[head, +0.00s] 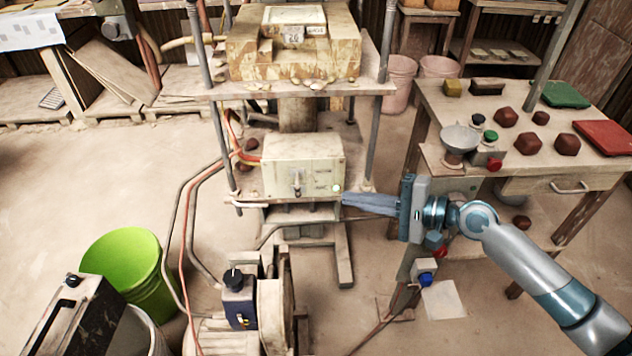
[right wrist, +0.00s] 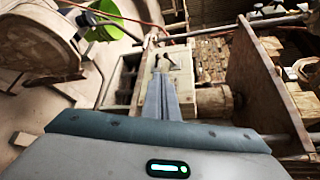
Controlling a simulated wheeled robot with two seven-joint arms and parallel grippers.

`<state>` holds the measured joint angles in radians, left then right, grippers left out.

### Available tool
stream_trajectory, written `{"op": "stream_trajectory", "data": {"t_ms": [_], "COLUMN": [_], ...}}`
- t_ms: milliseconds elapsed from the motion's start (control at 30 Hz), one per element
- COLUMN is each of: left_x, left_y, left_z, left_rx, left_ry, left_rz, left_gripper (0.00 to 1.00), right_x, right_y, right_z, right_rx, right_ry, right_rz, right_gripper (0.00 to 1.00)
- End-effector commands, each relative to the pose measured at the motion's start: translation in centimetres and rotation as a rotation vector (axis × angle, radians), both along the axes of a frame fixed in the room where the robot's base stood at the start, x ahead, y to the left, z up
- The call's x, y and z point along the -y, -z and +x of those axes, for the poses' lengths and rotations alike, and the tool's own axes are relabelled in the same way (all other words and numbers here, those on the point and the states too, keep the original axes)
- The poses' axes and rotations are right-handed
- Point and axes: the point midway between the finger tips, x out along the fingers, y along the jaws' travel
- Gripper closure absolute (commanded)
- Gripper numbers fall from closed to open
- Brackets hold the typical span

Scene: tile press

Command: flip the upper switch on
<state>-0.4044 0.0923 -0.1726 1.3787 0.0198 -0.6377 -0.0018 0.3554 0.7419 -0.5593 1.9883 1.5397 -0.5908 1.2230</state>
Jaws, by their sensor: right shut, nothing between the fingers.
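The upper switch (head: 297,183) is a small lever on the front of a cream control box (head: 318,160) on the press frame. I cannot tell which way its lever points. My right gripper (head: 345,198) is shut and empty, with its fingertips close to the box's lower right corner, right of the switch. In the right wrist view the shut fingers (right wrist: 160,82) point at the cream box (right wrist: 129,78), where a small dark lever shows just beyond the tips. I cannot tell if they touch the box. My left gripper is not in view.
A lower blue box (head: 238,300) with its own switch stands below. A green bucket (head: 131,262) is at lower left. Metal posts and hoses flank the press. A wooden table (head: 440,100) with clay pieces and buttons stands at right.

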Motion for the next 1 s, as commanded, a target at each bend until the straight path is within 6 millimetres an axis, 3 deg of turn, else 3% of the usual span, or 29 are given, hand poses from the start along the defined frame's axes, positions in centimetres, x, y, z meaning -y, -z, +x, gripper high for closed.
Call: {"op": "stream_trajectory", "data": {"t_ms": [133, 567, 767, 1000], "left_x": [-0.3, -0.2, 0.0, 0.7], "left_y": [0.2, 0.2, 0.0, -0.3], "left_z": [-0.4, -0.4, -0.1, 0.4], "left_rx": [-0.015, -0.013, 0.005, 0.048], "left_ry": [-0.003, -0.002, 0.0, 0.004], "left_rz": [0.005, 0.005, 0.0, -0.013], "left_gripper": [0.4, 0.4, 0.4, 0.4], "right_x": [0.4, 0.3, -0.9, -3.7], "right_y": [-0.9, -0.9, -0.7, -0.2], "right_z": [0.4, 0.5, 1.1, 2.6], "right_rx": [-0.027, -0.029, -0.028, -0.029], "right_ry": [0.004, 0.004, 0.003, 0.004], "right_rz": [0.015, 0.018, 0.019, 0.02], "right_gripper": [1.0, 1.0, 1.0, 1.0]}}
